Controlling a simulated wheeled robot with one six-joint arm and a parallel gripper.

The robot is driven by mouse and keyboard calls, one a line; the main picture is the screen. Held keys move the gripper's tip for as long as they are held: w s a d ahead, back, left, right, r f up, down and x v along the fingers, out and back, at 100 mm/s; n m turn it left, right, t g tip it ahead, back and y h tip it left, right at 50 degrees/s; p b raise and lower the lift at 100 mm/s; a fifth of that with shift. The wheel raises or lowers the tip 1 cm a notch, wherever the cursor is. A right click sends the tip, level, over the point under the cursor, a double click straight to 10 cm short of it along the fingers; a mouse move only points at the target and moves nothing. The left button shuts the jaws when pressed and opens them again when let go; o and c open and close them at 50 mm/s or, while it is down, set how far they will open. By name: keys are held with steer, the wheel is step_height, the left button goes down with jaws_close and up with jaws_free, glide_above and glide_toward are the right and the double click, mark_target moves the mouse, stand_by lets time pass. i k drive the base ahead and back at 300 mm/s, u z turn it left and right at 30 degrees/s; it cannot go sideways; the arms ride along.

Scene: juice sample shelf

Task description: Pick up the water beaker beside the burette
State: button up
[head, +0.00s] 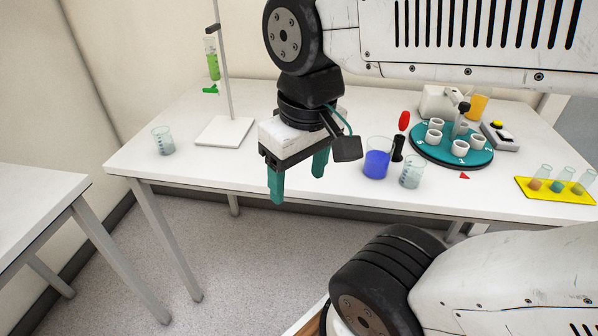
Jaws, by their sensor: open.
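The burette (213,66) holds green liquid and is clamped to a stand (223,132) with a white base at the back left of the table. A clear beaker (164,142) with graduation marks stands upright on the table to the left of that base, apart from it. Whether it holds water is hard to tell. My gripper (298,186) is open and empty, its teal fingers pointing down. It is right of the beaker and the stand, in front of the table's middle, with nothing between the fingers.
A beaker of blue liquid (377,163) and another clear beaker (411,174) stand right of my gripper. Further right are a teal carousel (425,152) with white cups, an orange-filled glass (477,106) and a yellow rack (545,192). Table around the left beaker is clear.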

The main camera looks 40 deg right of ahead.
mark_target(163, 141)
steer(key=u, duration=2)
steer(key=i, duration=1.8)
steer(key=z, duration=2.6)
